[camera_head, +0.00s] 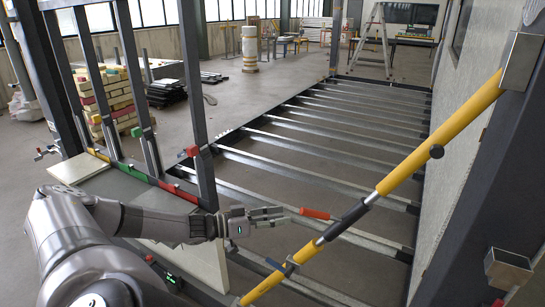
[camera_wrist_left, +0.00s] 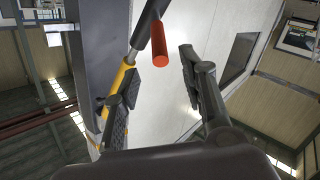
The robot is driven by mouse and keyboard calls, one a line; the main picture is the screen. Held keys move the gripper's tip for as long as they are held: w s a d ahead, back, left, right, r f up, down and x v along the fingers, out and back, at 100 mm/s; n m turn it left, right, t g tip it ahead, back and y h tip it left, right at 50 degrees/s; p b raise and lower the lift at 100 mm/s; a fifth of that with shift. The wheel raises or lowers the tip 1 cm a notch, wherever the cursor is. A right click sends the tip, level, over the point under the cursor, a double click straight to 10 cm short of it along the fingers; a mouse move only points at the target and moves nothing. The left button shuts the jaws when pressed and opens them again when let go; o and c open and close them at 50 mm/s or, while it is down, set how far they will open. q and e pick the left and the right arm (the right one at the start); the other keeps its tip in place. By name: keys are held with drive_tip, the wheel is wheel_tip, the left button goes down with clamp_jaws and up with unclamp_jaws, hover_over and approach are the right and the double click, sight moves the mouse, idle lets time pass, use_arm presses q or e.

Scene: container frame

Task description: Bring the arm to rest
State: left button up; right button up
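My left arm (camera_head: 155,222) reaches in from the lower left. My left gripper (camera_head: 279,216) is open, with nothing between its fingers, and points toward a red handle (camera_head: 315,214). In the left wrist view, the red handle (camera_wrist_left: 160,46) shows beyond the gap between the two spread fingers and looks apart from them. The handle sits on the dark middle of a yellow diagonal brace (camera_head: 400,170), which also shows in the wrist view (camera_wrist_left: 127,78), partly behind the left finger. My right gripper is not in view.
Dark uprights (camera_head: 192,95) with red, green and yellow clips stand at the left. A floor frame of metal crossbars (camera_head: 310,150) lies ahead. A pale wall panel (camera_head: 455,115) and a dark post (camera_head: 500,190) bound the right. A stepladder (camera_head: 376,40) stands far back.

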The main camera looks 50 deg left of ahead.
use_arm(q)
drive_tip(key=shift+s+a+r, duration=0.1)
drive_tip(key=shift+s+a, duration=0.1)
drive_tip(key=shift+s, duration=0.4)
